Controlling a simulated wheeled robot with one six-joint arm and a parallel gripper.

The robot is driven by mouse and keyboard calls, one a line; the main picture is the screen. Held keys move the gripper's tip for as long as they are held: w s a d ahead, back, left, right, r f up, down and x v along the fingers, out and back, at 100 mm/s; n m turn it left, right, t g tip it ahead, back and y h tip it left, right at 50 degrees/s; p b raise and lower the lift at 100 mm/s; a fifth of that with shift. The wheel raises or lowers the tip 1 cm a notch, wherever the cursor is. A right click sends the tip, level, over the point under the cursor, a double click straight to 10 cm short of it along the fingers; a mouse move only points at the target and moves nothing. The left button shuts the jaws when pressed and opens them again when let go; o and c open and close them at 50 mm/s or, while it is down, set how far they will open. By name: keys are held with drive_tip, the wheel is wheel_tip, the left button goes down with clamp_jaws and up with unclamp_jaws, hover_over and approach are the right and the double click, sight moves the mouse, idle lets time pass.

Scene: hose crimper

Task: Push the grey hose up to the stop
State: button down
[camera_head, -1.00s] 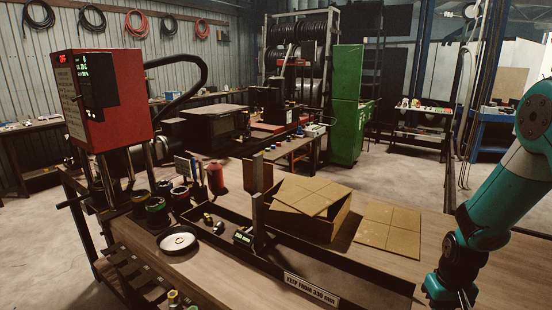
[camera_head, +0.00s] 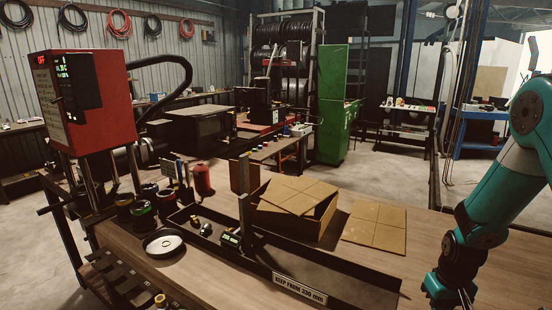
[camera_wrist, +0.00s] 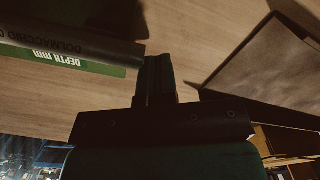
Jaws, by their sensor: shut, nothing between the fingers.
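My gripper (camera_wrist: 157,75) is shut and empty in the wrist view, its fingers over bare wood. A dark grey bar with printed lettering (camera_wrist: 65,40) lies to the left of the fingers, close to them; it looks like the grey hose, but I cannot be sure. A green strip marked "DEPTH mm" (camera_wrist: 60,60) runs beside the bar. I cannot tell whether the fingers touch the bar. In the head view my gripper sits at the bottom right edge, its fingertips partly cut off. I cannot make out the hose or the stop there.
Bare bench lies right of the tray.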

drive_tip(key=shift+s+d, duration=0.5)
drive_tip(key=shift+d, duration=0.3)
drive_tip(key=shift+s+d, duration=0.5)
drive_tip(key=shift+d, duration=0.3)
drive_tip(key=shift+s+d, duration=0.5)
drive_tip(key=shift+d, duration=0.3)
drive_tip(key=shift+w+a, duration=0.15)
drive_tip(key=shift+w+a, duration=0.15)
drive_tip(key=shift+a, duration=0.1)
drive_tip(key=shift+r+p, duration=3.2)
drive_tip(key=shift+r, duration=0.85)
